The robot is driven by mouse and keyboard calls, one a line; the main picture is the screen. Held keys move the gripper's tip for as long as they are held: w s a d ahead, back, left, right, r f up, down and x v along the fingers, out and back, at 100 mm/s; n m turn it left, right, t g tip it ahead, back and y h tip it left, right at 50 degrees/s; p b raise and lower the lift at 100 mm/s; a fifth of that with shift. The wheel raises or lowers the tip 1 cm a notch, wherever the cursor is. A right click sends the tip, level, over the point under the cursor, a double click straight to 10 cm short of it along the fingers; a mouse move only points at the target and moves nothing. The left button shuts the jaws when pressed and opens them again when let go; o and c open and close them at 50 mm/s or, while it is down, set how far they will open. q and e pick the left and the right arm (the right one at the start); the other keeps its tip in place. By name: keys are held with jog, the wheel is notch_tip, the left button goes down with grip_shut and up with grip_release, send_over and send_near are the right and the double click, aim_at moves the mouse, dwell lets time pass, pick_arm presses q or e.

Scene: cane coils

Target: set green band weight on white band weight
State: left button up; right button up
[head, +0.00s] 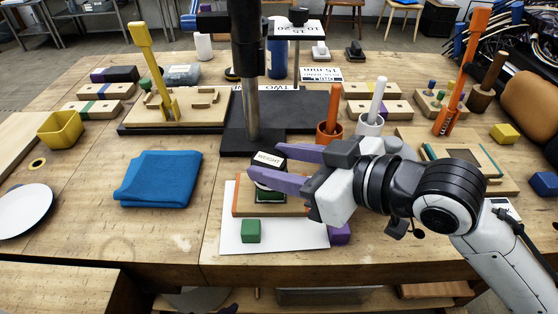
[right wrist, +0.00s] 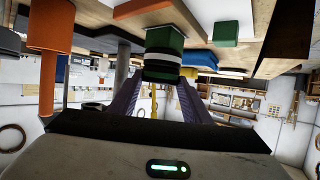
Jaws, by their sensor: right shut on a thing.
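My right gripper (head: 270,167) comes in from the right with its purple fingers around a dark weight (head: 267,158) with a white label on top. In the right wrist view the fingers are shut on a dark green and black piece (right wrist: 160,74), with a white stripe (right wrist: 162,58) and more green (right wrist: 165,40) beside it. The picture is upside down there, with the table at the top. A dark green piece (head: 270,196) shows just under the fingers, above a wooden board. Whether the held weight touches what is below it, I cannot tell. My left gripper is out of view.
A black stand (head: 252,100) rises behind. A blue cloth (head: 158,180) lies left. Orange (head: 330,130) and white (head: 370,124) holders stand behind my gripper.

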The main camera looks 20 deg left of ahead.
jog(key=o, duration=1.4)
jog(key=shift+r, duration=0.1)
jog(key=v, duration=1.2)
